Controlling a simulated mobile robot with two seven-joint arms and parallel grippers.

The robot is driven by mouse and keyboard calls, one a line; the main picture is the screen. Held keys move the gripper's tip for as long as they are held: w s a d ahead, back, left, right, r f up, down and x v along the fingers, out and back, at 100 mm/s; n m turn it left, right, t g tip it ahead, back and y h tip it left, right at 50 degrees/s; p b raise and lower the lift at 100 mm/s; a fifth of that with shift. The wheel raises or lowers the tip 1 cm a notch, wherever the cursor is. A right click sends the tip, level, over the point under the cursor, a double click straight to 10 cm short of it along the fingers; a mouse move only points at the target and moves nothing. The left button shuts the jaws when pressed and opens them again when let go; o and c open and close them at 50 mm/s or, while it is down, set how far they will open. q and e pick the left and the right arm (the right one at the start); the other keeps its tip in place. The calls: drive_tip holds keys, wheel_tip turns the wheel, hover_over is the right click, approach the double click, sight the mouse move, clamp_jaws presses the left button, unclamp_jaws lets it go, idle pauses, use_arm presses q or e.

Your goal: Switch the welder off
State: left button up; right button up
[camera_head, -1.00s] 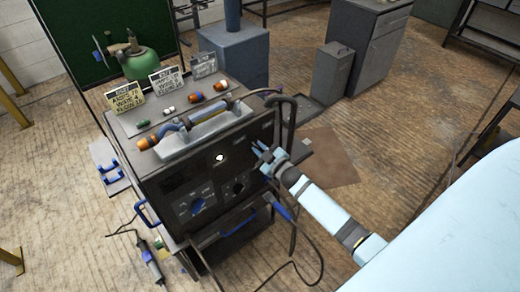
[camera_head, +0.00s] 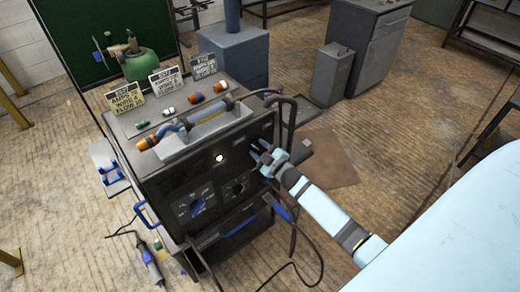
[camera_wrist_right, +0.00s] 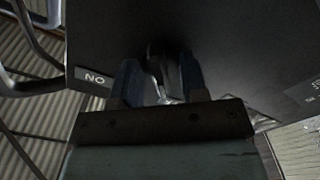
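The welder (camera_head: 175,190) is a dark box with a blue dial (camera_head: 197,206), a smaller dark knob (camera_head: 238,188) and a bright white lamp (camera_head: 220,158) on its front panel. My right gripper (camera_head: 259,157) is at the right part of that panel. In the right wrist view its two fingers (camera_wrist_right: 157,80) are apart at the dark panel, with a pale metallic piece between them. I cannot tell whether they touch it. A small label (camera_wrist_right: 94,78) reads "NO", likely "ON" upside down. The switch is not clearly visible in the head view. My left gripper is not in view.
A dark bent handle (camera_head: 293,110) and hanging cables are close to my right gripper. Bare wooden floor (camera_head: 400,120) lies to the right.

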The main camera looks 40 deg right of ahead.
drive_tip(key=s+d+b, duration=0.1)
drive_tip(key=s, duration=1.2)
drive_tip(key=shift+s, duration=0.4)
